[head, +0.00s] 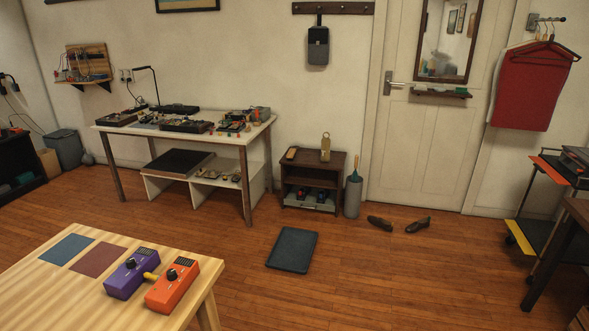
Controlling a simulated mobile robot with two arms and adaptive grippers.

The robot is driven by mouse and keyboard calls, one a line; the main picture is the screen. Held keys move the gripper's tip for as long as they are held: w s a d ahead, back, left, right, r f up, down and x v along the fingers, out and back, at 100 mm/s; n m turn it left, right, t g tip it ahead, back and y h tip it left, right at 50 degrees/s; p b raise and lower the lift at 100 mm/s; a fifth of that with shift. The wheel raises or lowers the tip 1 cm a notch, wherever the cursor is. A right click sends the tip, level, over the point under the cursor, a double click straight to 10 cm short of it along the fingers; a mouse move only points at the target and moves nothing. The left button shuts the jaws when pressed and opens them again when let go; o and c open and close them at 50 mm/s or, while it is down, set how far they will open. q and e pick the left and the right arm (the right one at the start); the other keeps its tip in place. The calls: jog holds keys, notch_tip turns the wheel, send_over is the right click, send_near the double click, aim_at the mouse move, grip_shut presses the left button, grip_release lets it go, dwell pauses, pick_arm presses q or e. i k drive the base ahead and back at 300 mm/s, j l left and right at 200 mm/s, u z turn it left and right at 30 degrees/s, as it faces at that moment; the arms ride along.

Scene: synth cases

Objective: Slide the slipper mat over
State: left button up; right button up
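A dark blue-grey mat (292,249), which looks like the slipper mat, lies flat on the wooden floor in front of the small dark cabinet. Nothing lies on it. Two dark slippers, a left one (380,223) and a right one (418,225), lie on bare floor by the door, to the right of the mat and apart from it. Neither of my grippers shows in the head view.
A light wooden table (130,243) fills the lower left, with a purple box (131,275) and an orange box (171,287) on it. The dark cabinet (312,181) and a grey umbrella bin (352,196) stand behind the mat.

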aim_at(292, 252)
jog(key=i, duration=1.3)
jog(key=i+l, duration=0.1)
jog(key=l, duration=0.15)
jog(key=z, duration=0.05)
